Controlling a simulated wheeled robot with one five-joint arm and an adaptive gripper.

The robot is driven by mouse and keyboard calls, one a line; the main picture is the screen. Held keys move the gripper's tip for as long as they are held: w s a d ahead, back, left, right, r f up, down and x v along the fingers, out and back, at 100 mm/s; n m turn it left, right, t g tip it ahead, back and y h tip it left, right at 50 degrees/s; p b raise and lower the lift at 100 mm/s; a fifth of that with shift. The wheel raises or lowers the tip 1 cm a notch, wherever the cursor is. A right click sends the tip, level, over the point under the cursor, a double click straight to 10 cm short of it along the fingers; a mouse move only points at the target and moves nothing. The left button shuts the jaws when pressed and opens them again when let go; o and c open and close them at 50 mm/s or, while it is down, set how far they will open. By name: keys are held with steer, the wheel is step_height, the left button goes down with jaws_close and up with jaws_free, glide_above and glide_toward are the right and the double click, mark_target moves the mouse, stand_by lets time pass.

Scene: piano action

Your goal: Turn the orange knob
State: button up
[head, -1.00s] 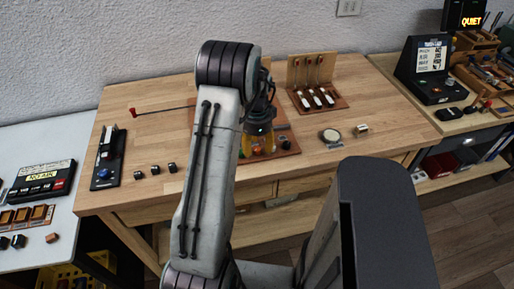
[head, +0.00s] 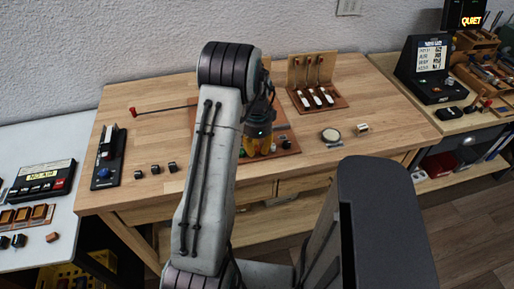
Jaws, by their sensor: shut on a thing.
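My gripper (head: 261,149) points down at a brown wooden board (head: 285,133) on the workbench, just right of my raised arm. Its fingers look amber and are shut at the board's front part. The orange knob is not clear to see as its own shape; the fingers and my arm cover that spot. A small knob-like part (head: 286,144) shows on the board just right of the fingers.
The workbench (head: 345,95) also holds a board with several white-ended levers (head: 316,97), a round dial (head: 330,135), a small metal cylinder (head: 361,129), several dark cubes (head: 155,169) and a red-tipped rod (head: 160,109).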

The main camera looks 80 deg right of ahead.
mark_target(257, 148)
jaws_close()
steer(key=shift+n+b, duration=0.35)
steer(key=shift+n, duration=0.45)
steer(key=o, duration=0.8)
jaws_free()
step_height(257, 148, up, 12)
